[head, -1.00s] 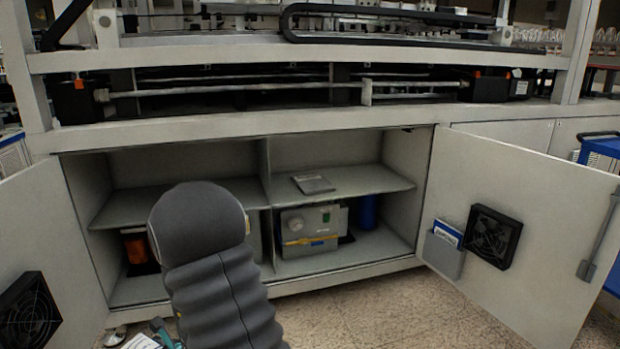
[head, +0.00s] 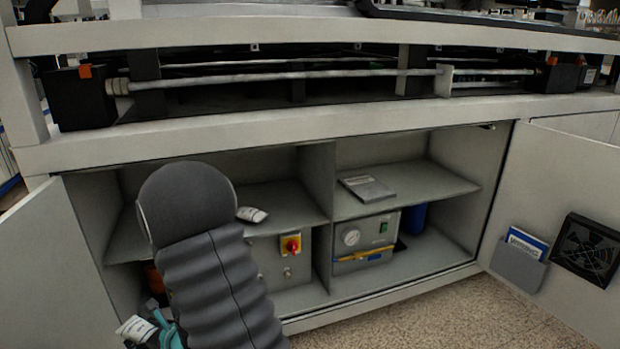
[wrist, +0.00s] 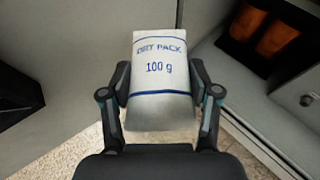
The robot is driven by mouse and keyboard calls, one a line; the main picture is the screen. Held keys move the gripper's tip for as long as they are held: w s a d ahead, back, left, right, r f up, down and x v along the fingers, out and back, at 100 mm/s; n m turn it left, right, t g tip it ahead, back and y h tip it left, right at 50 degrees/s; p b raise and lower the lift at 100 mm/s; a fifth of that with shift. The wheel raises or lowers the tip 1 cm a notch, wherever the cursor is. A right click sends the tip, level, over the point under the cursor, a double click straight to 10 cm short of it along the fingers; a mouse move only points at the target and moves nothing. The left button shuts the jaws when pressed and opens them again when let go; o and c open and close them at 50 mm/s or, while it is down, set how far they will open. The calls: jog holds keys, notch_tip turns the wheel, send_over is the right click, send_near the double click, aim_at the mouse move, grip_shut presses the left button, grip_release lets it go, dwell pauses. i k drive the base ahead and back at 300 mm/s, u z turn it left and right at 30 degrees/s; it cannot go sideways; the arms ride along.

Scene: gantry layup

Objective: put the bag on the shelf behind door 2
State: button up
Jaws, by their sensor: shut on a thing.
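The bag (wrist: 158,48) is a white pouch with blue bands, printed "DRY PACK 100 g". My gripper (wrist: 160,80) is shut on it, one finger at each side, and holds it upright. The open cabinet has a left shelf (head: 285,205) and a right shelf (head: 430,185). The left door (head: 50,270) and right door (head: 570,175) both stand open. No door number is readable.
A small white packet (head: 252,214) lies on the left shelf, and a grey flat item (head: 367,188) on the right shelf. Below are a red-yellow switch (head: 290,244), a gauge unit (head: 365,240) and a blue cylinder (head: 413,218). Orange items (wrist: 265,35) show in the wrist view.

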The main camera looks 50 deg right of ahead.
aim_at(428, 185)
jog(key=z, duration=2.75)
jog(key=i, duration=1)
jog(key=u, duration=0.05)
